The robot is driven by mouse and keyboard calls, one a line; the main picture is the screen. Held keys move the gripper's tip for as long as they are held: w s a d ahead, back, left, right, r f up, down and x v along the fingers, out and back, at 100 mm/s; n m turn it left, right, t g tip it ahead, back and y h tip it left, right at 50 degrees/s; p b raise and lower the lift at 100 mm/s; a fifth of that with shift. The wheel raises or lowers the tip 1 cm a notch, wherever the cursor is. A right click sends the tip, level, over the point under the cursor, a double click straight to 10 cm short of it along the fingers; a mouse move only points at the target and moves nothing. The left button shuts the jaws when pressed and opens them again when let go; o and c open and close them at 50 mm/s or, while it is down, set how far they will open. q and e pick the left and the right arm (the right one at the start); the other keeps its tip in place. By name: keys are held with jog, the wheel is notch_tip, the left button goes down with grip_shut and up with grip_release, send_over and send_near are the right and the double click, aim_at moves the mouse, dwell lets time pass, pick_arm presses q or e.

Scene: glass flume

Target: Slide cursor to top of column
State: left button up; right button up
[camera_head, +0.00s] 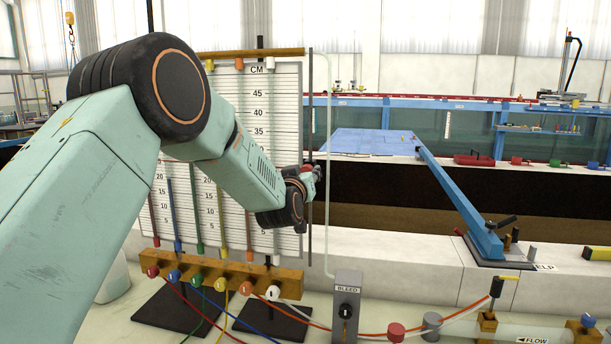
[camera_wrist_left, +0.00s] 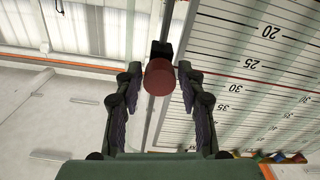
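In the head view my left arm comes in from the left, and its gripper (camera_head: 313,180) is at the right edge of the white manometer board (camera_head: 285,105), by a thin vertical rod (camera_head: 309,225). In the left wrist view a round red knob on a black block, likely the cursor (camera_wrist_left: 158,78), sits on the rod between the fingertips of my left gripper (camera_wrist_left: 160,74). The fingertips are close to both sides of the knob; I cannot tell if they touch. The cursor is mostly hidden in the head view. My right gripper is not in view.
Behind are the glass flume and a blue lever (camera_head: 455,195).

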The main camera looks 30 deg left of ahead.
pick_arm(q)
jog(key=shift+o, duration=1)
jog(key=v, duration=1.2)
jog(key=shift+s, duration=0.1)
jog(key=shift+f, duration=0.1)
